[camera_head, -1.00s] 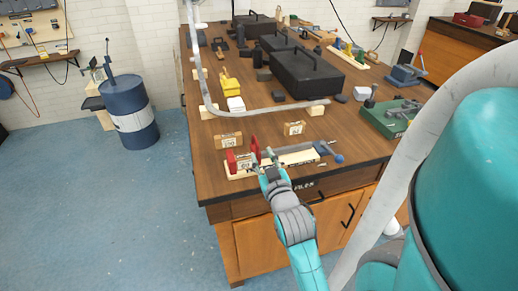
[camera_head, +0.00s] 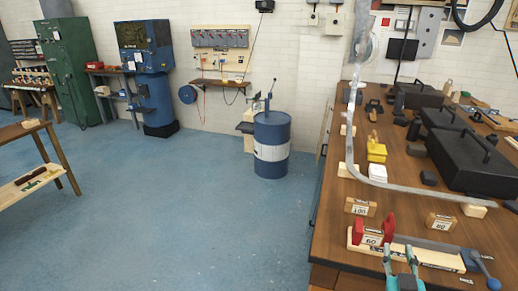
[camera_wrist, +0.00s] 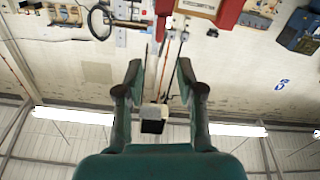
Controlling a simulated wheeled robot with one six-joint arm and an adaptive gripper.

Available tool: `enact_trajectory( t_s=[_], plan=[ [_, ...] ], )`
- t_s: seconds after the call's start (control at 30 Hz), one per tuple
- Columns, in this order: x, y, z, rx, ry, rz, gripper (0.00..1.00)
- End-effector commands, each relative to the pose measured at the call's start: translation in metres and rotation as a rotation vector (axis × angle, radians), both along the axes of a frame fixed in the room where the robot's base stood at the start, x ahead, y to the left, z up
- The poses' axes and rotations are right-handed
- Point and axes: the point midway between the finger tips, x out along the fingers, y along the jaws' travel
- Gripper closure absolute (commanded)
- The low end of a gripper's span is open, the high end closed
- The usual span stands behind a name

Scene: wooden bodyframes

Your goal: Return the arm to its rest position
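My gripper (camera_head: 400,262) shows at the bottom edge of the head view, in front of the wooden workbench (camera_head: 330,215). Most of my arm is outside that view. In the wrist view my gripper (camera_wrist: 160,75) has its two teal fingers spread apart with nothing held between them. Behind the fingers are the wall and ceiling lights, upside down, so the wrist camera faces away from the bench top. A wooden block with a red clamp (camera_head: 372,237) stands on the bench close to the gripper in the picture; whether they touch cannot be told.
Numbered wooden blocks (camera_head: 361,207), a yellow item (camera_head: 376,150), a curved grey rail (camera_head: 400,188) and black toolboxes (camera_head: 465,160) are on the bench. A blue barrel (camera_head: 272,145) stands left of it. The blue floor (camera_head: 190,220) is wide and clear. A low wooden table (camera_head: 20,130) is at far left.

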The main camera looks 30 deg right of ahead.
Motion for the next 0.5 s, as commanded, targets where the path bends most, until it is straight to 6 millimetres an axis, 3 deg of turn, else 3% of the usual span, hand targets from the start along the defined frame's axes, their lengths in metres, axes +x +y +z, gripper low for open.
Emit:
enact_trajectory(
  t_s=[0.13,0.23,0.5],
  plan=[
    [0.001,0.006,-0.005,0.007,0.003,0.014,0.63],
    [0.005,0.027,-0.018,0.022,0.009,0.058,0.63],
    [0.003,0.127,-0.069,0.096,0.037,0.273,0.63]
  ],
)
